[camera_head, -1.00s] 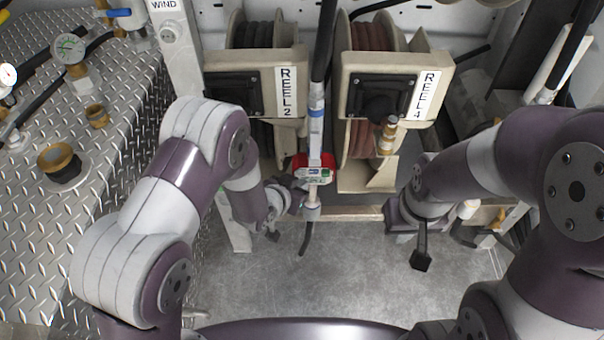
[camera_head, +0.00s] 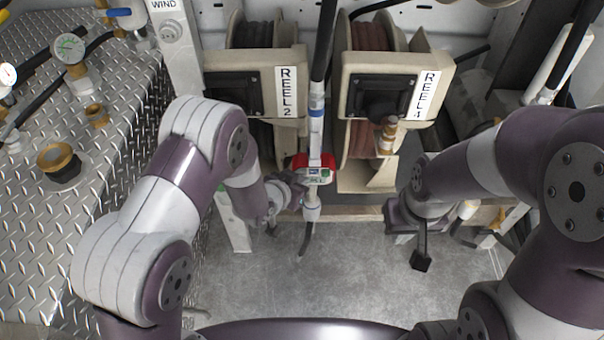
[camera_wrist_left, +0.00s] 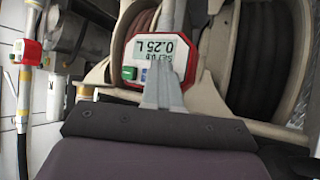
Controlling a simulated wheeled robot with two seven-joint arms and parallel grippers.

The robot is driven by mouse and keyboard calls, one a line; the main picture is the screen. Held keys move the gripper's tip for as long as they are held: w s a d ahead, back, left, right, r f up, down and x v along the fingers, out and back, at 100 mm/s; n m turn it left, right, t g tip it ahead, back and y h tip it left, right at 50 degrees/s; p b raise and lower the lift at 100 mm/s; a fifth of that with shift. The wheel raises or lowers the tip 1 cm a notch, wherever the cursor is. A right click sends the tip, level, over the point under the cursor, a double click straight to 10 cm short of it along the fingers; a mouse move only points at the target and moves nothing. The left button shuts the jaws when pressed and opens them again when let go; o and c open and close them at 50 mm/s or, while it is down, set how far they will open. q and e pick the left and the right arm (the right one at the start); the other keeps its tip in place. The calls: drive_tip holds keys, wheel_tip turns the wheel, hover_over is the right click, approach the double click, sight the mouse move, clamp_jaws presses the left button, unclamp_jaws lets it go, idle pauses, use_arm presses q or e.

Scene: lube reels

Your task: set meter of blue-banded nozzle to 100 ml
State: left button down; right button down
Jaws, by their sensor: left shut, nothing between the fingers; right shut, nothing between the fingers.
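The blue-banded nozzle (camera_head: 316,112) hangs upright between two reels in the head view. Its red-framed meter (camera_head: 316,176) sits below the band. In the left wrist view the meter (camera_wrist_left: 146,48) appears upside down, with a large 0.25 L reading and a smaller SET line that I cannot read surely. A green button (camera_wrist_left: 129,73) and a blue button (camera_wrist_left: 144,74) show on its face. My left gripper (camera_head: 302,190) is shut and empty, close in front of the meter; its fingers (camera_wrist_left: 160,68) cover part of the face, and contact cannot be told. My right gripper (camera_head: 421,262) is shut and empty, low to the right.
Reel 2 (camera_head: 288,92) and reel 4 (camera_head: 425,95) flank the nozzle. Another red meter (camera_wrist_left: 28,52) with a yellow band below it shows at the left of the wrist view. A treadplate bench (camera_head: 95,200) with gauges fills the left side. The floor (camera_head: 330,275) is clear.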

sight(326, 173)
use_arm(q)
drive_tip(key=shift+w, duration=0.45)
idle(0.3)
drive_tip(key=shift+s, duration=1.2)
drive_tip(key=d, duration=0.6)
drive_tip(key=shift+w+b, duration=0.2)
drive_tip(key=shift+b, duration=0.1)
drive_tip(key=shift+w, duration=0.35)
